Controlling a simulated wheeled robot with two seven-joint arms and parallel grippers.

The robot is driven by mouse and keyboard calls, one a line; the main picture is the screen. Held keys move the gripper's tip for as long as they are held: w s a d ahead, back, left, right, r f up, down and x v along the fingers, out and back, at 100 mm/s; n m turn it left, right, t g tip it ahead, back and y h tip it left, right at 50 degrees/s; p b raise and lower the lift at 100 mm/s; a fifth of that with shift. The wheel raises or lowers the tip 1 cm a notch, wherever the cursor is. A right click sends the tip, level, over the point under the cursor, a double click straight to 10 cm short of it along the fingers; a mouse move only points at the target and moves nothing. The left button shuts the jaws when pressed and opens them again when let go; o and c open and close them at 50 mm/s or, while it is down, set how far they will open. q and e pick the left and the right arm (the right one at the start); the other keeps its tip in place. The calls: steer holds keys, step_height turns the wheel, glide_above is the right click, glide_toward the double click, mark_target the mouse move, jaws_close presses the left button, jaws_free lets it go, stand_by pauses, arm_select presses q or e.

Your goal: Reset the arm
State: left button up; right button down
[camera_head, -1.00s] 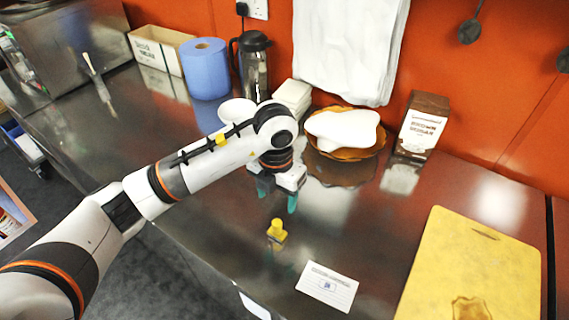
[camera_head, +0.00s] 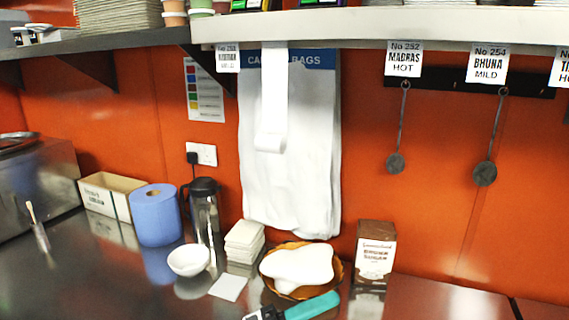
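Part of a gripper, which I take to be my left one (camera_head: 310,306), shows at the bottom edge of the head view. One teal finger points right and slightly up, in front of the basket, with a bit of grey gripper body beside it. The rest of the gripper and its arm are below the picture, so its opening and anything in it are hidden. My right gripper is not in view.
Along the counter's back stand a blue paper roll (camera_head: 156,216), a dark flask (camera_head: 205,212), a white bowl (camera_head: 188,260), a stack of white napkins (camera_head: 244,238), a basket (camera_head: 337,276) with white cloth or bread, and a brown sugar box (camera_head: 375,252). A shelf (camera_head: 370,22) hangs above.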

arm_select(q)
steer(key=w+a+f+n+t+y, duration=0.1)
steer(key=w+a+n+t+y, duration=0.2)
steer(key=a+n+t+y, duration=0.6)
steer(key=w+a+f+n+t+y, duration=0.1)
steer(key=w+a+n+t+y, duration=0.5)
steer(key=n, duration=0.6)
steer(key=s+a+f+n+g+y, duration=0.3)
steer(key=a+f+n+y, duration=0.15)
steer(key=f, duration=0.35)
steer(key=s+a+f+n+g+y, duration=0.3)
steer(key=a+f+n, duration=0.2)
steer(key=f, duration=0.3)
steer(key=s+a+f+n+g+h, duration=0.1)
steer(key=s+f+g, duration=0.45)
steer(key=s, duration=0.35)
steer(key=s+a+f+g, duration=0.1)
steer(key=s+f+g, duration=0.45)
steer(key=s, duration=0.35)
step_height(320, 180, down, 27)
steer(key=s, duration=0.2)
steer(key=s+a+f+g+b, duration=0.1)
steer(key=s+a+f+g, duration=0.1)
steer(key=s+f, duration=1.4)
steer(key=shift+s+a+f, duration=0.25)
steer(key=shift+a+f, duration=0.15)
steer(key=shift+f, duration=0.1)
